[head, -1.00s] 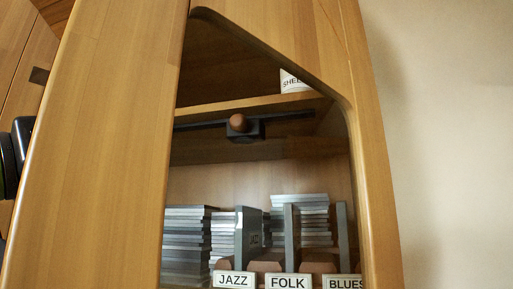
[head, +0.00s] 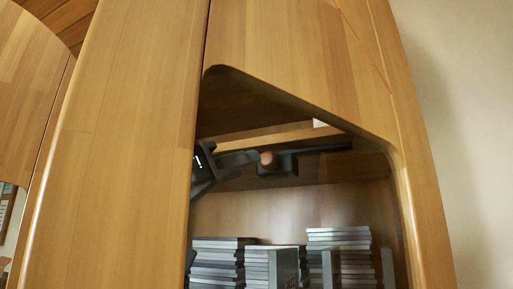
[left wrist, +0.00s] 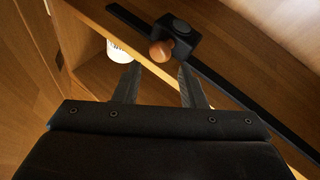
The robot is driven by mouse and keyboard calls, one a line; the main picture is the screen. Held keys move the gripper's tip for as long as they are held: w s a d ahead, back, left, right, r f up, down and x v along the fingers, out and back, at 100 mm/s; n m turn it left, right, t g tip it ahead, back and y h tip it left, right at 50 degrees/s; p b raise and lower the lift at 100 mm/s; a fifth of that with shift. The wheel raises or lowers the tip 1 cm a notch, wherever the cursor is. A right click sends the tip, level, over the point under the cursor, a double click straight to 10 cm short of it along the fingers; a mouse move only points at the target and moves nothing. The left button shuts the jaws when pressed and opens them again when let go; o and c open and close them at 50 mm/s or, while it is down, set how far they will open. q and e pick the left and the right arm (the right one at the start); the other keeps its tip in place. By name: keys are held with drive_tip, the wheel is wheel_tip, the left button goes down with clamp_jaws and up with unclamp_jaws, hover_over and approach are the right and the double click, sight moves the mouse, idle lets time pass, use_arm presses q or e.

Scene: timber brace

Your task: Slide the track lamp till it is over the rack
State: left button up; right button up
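The track lamp (head: 283,168) is a small dark box with a round brown knob, hanging on a dark track (head: 325,150) under a shelf inside the cabinet. It also shows in the left wrist view (left wrist: 181,35), with its knob just beyond my fingertips. My left gripper (head: 252,157) reaches in from the left of the opening, fingertips close to the knob. In the left wrist view my fingers (left wrist: 158,72) are apart with nothing between them. Upright grey panels (head: 284,266) stand among stacks of cases below the lamp; I cannot tell how much of this is the rack. My right gripper is out of view.
The cabinet's wooden front (head: 290,40) surrounds the slanted opening, and its edge lies close to my left arm. Stacks of thin cases (head: 338,250) fill the lower part. A white labelled object (left wrist: 118,50) is on the shelf above. Space between track and stacks is free.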

use_arm(q)
drive_tip(key=p+x, duration=0.1)
drive_tip(key=x, duration=0.4)
drive_tip(key=shift+f+p, duration=0.1)
drive_tip(key=shift+p, duration=0.2)
clamp_jaws()
drive_tip(key=shift+d, duration=0.1)
